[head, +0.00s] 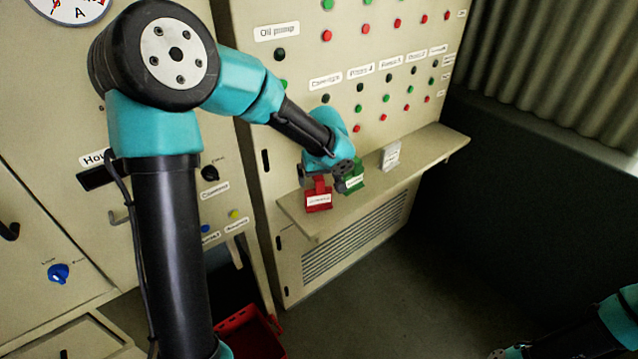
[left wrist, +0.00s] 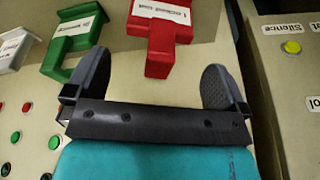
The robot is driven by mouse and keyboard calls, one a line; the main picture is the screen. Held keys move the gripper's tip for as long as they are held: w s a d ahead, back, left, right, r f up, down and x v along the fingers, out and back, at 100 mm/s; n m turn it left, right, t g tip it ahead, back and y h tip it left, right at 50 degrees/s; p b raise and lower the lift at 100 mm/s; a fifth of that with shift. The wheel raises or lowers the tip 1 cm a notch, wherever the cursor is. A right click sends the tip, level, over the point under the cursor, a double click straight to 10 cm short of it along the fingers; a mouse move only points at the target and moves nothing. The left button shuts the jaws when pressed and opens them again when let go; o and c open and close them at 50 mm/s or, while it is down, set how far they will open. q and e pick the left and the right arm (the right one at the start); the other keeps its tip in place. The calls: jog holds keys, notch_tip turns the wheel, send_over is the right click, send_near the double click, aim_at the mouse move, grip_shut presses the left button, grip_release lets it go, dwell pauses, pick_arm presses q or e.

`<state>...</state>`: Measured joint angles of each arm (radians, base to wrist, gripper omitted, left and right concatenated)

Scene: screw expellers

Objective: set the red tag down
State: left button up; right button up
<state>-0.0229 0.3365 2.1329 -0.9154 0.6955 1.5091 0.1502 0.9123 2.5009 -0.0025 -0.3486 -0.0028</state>
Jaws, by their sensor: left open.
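The red tag (head: 318,200), with a white label, is at the left end of the narrow shelf (head: 440,146) on the cabinet front and appears to rest on it. My left gripper (head: 324,175) is just above and behind it, with its fingers spread. In the left wrist view the red tag (left wrist: 168,48) lies between and beyond the two open fingers (left wrist: 157,78), clear of both. A green tag (head: 351,180) stands right of the red one; it also shows in the left wrist view (left wrist: 72,46). My right gripper is barely visible at the bottom right.
A white tag (head: 390,156) stands farther right on the shelf. The panel above carries red, green and black buttons (head: 358,128). A red bin (head: 247,335) is on the floor at the bottom. The shelf is bare toward its right end.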

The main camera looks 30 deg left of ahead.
pick_arm(q)
jog(key=v, duration=0.7)
jog(key=shift+f, duration=0.1)
dwell(1.4)
